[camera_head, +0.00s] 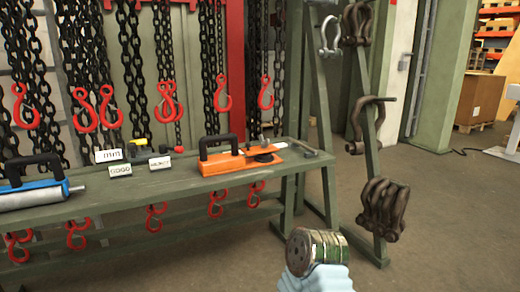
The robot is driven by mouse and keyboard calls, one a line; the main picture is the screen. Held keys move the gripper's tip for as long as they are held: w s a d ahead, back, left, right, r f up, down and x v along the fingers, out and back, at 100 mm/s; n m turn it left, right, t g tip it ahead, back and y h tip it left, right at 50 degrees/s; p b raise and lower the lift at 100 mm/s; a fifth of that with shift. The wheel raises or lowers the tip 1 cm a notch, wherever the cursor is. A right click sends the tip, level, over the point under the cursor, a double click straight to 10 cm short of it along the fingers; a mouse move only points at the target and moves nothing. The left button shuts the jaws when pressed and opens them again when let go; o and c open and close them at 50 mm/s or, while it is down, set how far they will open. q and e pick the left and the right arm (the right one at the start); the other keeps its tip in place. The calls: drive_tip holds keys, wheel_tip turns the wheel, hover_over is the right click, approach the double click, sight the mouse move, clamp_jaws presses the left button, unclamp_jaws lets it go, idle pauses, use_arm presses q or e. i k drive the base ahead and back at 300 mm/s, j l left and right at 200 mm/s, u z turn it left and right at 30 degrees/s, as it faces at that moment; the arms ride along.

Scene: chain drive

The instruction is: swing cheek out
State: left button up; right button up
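An orange device (221,165) with a black arched handle lies on the green bench (215,185). A dark round part (264,157) sits at its right end. I cannot tell whether this device has the cheek, and no cheek is clearly recognisable. No gripper fingers show in the head view. A ridged grey-green cylinder (330,246) with a holed end face stands at the bottom, right of centre, with a pale blue piece under it. I cannot tell what these two belong to.
A blue device (30,197) lies on the bench's left end, near small white label cards (120,170). Black chains (128,60) with red hooks (165,103) hang behind and below. Shackles (384,208) hang on a green frame (330,150).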

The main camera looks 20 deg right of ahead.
sight(249, 151)
drive_tip(key=l+u, duration=0.15)
drive_tip(key=l, duration=0.3)
drive_tip(key=l+u, duration=0.15)
drive_tip(key=l, duration=0.3)
drive_tip(key=k+l+u, duration=0.15)
drive_tip(key=l, duration=0.3)
drive_tip(key=l+u, duration=0.15)
drive_tip(key=l, duration=0.25)
drive_tip(key=k+l+u, duration=0.15)
drive_tip(key=l, duration=0.3)
drive_tip(key=k+l+u, duration=0.15)
drive_tip(key=l, duration=0.25)
drive_tip(key=k+l+u, duration=0.15)
drive_tip(key=l, duration=0.25)
